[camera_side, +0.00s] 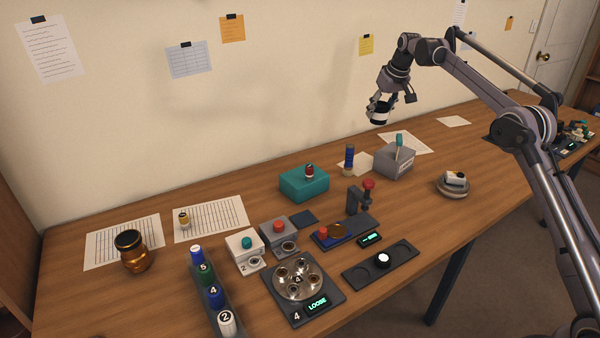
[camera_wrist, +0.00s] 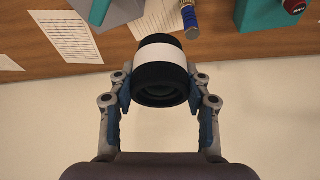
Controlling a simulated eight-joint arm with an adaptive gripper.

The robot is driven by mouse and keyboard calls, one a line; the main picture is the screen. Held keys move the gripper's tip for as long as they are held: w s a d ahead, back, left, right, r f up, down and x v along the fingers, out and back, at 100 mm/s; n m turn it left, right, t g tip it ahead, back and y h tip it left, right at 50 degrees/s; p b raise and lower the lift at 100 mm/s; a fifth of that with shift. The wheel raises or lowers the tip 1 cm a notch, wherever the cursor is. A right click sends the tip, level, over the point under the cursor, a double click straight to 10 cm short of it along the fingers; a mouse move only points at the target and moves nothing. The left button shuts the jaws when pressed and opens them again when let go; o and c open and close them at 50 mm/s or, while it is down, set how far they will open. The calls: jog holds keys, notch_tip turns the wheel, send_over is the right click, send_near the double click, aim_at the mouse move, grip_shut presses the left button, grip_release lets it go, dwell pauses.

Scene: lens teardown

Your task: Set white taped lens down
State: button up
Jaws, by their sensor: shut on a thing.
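My gripper (camera_wrist: 161,92) is shut on the white taped lens (camera_wrist: 160,52), a black barrel with a white band around it. In the wrist view the lens sits between the two blue-padded fingers, its dark glass end facing the camera. In the side view the lens (camera_side: 379,117) hangs from my gripper (camera_side: 380,105) high above the back of the table, in front of the wall. It is clear of the table and touches nothing but my fingers.
Below stand a grey box (camera_side: 394,162) with a teal-handled tool, a blue cylinder (camera_side: 349,158) and a teal block (camera_side: 304,184). A round dish (camera_side: 453,186) stands right. Bare wood (camera_side: 440,215) shows between them.

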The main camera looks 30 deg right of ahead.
jog(key=s+d+m+h, duration=0.1)
jog(key=s+d+m, duration=0.1)
jog(key=s+d, duration=0.85)
jog(key=s+d+m+g+h, duration=0.1)
jog(key=s+d+m, duration=0.2)
jog(key=s+d, duration=0.75)
jog(key=s+d+m, duration=0.2)
jog(key=s+d, duration=0.4)
jog(key=d, duration=1)
jog(key=f, duration=1.1)
jog(key=w+f, duration=0.1)
jog(key=f, duration=0.4)
jog(key=shift+a+f, duration=0.1)
jog(key=shift+f, duration=2.25)
jog(key=shift+f, duration=0.15)
jog(key=o, duration=1.2)
jog(key=shift+o, duration=0.2)
